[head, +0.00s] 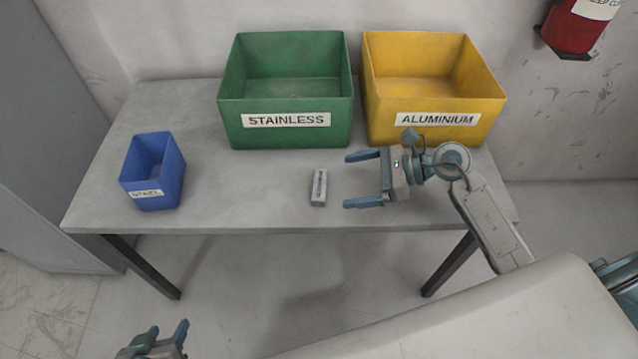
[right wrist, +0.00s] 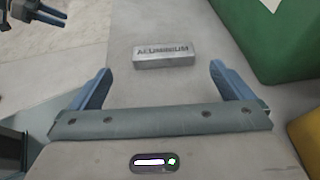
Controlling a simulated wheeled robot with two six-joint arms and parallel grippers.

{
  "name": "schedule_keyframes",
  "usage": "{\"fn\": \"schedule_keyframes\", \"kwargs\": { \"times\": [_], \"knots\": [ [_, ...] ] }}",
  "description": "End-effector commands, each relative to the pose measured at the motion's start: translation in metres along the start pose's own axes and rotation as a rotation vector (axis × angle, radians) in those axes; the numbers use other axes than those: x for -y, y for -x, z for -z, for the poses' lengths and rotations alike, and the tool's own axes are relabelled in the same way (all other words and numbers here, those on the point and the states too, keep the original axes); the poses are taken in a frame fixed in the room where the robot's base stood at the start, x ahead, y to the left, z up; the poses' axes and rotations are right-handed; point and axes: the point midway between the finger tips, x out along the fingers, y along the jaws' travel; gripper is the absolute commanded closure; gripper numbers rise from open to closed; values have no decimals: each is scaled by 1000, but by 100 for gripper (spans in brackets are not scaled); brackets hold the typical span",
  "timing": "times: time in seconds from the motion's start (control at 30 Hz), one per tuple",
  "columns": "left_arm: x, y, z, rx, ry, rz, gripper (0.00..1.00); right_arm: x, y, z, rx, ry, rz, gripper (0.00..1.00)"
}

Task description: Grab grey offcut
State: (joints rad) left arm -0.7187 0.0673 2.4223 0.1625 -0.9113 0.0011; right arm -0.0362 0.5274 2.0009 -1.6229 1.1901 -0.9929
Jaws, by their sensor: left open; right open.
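A small grey offcut (head: 319,187) lies on the table in front of the green bin. In the right wrist view the offcut (right wrist: 164,55) carries the word ALUMINIUM and lies just ahead of the fingertips, roughly between their lines. My right gripper (head: 347,180) is open and empty, just right of the offcut with its fingers pointing left toward it. Its fingers also show in the right wrist view (right wrist: 160,75). My left gripper (head: 168,330) is open and empty, low at the left, in front of the table and away from the offcut.
A green bin (head: 238,128) labelled STAINLESS and a yellow bin (head: 385,132) labelled ALUMINIUM stand at the table's back. A small blue bin (head: 160,197) stands at the left. The grey table (head: 250,190) is clear between the blue bin and the offcut.

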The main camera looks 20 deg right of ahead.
Motion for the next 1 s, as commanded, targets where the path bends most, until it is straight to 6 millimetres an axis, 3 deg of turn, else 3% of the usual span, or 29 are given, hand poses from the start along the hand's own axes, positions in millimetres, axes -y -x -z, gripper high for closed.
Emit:
{"fn": "schedule_keyframes", "kwargs": {
  "times": [0.37,0.73,1.0],
  "knots": [
    [0,0,0,3,-2,1,51,0,-24,0,1,-2,0,0],
    [1,1,1,15,-7,5,51,4,-65,2,4,-4,0,0],
    [1,1,0,21,-8,5,51,4,-72,3,1,-1,0,0]
  ]
}}
